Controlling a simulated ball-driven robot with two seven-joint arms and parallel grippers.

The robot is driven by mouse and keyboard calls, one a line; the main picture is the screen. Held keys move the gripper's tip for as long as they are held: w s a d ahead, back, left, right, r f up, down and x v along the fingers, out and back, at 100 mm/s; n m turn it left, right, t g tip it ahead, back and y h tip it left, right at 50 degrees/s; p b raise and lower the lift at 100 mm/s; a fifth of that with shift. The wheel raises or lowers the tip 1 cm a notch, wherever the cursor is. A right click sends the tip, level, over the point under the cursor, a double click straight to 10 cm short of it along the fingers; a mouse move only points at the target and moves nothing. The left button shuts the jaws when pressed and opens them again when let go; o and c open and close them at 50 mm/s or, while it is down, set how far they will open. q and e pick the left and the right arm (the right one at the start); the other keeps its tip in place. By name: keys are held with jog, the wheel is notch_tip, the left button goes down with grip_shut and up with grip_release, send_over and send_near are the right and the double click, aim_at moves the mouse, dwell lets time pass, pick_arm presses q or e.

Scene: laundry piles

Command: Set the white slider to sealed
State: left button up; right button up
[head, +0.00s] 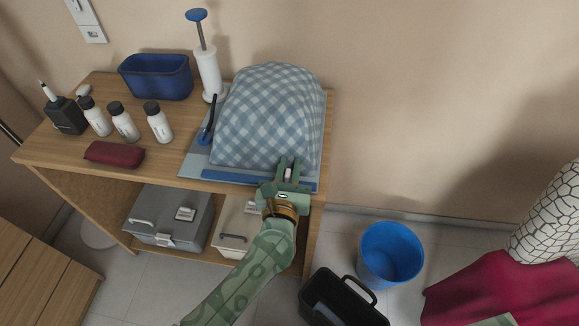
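A blue-and-white checked bundle (268,112) sits in a flat bag on the wooden bench, with a blue strip (232,175) along the bag's front edge. The white slider (288,174) shows as a small white piece at this strip, right of its middle. My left gripper (289,164) reaches in from below, its two green fingers on either side of the slider with almost no gap. It looks shut on the slider. The fingers hide part of the slider and strip. My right gripper is not in view.
A white hand pump (208,72) with a blue handle stands behind the bag. A blue bin (155,77), white bottles (123,122) and a maroon pouch (114,154) are to the left. A blue bucket (391,255) and a black caddy (340,300) stand on the floor.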

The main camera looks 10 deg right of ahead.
pick_arm(q)
jog(key=shift+o, duration=0.9)
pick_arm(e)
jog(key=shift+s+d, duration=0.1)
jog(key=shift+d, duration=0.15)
